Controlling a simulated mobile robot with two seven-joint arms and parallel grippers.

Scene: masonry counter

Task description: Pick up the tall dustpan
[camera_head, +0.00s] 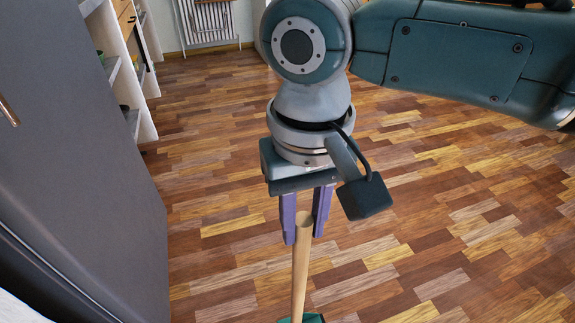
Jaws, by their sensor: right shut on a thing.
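The tall dustpan shows as a long light-wood handle (300,268) that stands nearly upright, with a small part of its dark green pan (312,318) at the bottom edge of the picture. The rest of the pan is out of view. My right gripper (304,228) points down with its two purple fingers shut on the top end of the handle. My left gripper is not in view.
A large dark grey cabinet or appliance front (85,150) fills the left side. Open shelving (124,70) stands behind it, and a white radiator (208,20) is at the far wall. The wood plank floor (450,220) is clear to the right.

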